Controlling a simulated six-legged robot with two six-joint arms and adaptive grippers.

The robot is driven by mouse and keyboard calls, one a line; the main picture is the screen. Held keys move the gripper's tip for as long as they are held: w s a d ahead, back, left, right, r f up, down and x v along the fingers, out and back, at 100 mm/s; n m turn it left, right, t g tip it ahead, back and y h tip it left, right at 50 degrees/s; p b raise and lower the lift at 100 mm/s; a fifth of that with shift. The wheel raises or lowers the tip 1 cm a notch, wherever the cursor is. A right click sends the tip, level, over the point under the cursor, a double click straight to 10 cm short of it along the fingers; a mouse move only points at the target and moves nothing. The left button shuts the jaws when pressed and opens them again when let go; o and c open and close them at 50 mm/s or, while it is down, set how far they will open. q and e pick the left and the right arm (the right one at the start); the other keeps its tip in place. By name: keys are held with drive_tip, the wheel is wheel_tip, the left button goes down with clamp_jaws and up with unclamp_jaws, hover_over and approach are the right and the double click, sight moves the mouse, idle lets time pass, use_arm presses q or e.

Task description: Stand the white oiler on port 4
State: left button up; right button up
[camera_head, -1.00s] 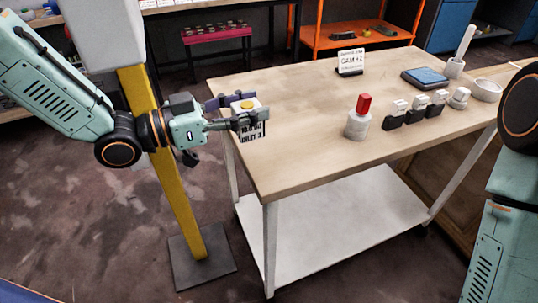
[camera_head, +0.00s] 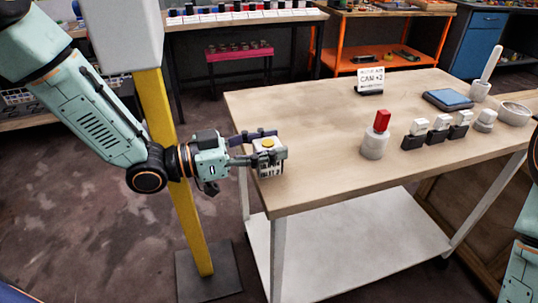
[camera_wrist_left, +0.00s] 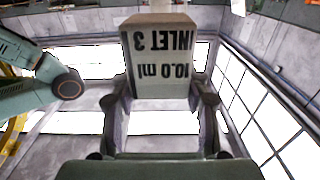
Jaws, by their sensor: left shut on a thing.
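I cannot tell whether this block is the oiler. A white cylinder with a red top (camera_head: 375,144) stands mid-table. No port 4 label is readable. My right gripper is out of view.
The wooden table (camera_head: 310,110) is clear between the held block and the red-topped cylinder. A yellow post (camera_head: 190,225) is behind my left arm.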

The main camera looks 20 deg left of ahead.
use_arm(q)
drive_tip(key=shift+f, duration=0.85)
drive_tip(key=shift+w+f, duration=0.15)
drive_tip(key=shift+w, duration=0.2)
drive_tip(key=shift+s, duration=0.3)
drive_tip(key=o, duration=1.2)
drive_tip(key=shift+w+f, duration=0.15)
drive_tip(key=shift+w, duration=0.05)
drive_tip(key=shift+s, duration=0.1)
